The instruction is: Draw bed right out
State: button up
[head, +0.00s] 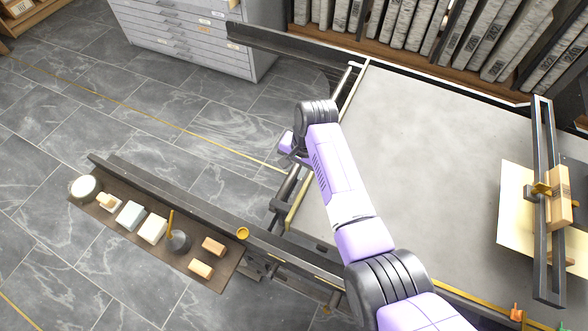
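The bed (420,160) is a large pale grey slab filling the right half of the head view, bordered by pale and brass-coloured strips. A dark bar (287,187) runs along its left end, partly hidden behind my arm. My gripper (288,150) is at this left end, close to the bar. The wrist hides most of the fingers, so I cannot tell whether they touch the bar or are open or shut. Dark rails stretch left beyond the bed: the far rail (275,42) and the near rail (170,190).
A dark frame (546,255) with a wooden block crosses the bed's right side above a cream sheet (513,200). A ledge (190,250) with blocks and pots borders the near rail. Drawers (180,30) and a stone rack (400,52) stand behind. Floor between the rails is clear.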

jog(key=shift+a+f, duration=0.1)
jog(key=shift+f, duration=0.25)
grip_shut()
dwell(1.2)
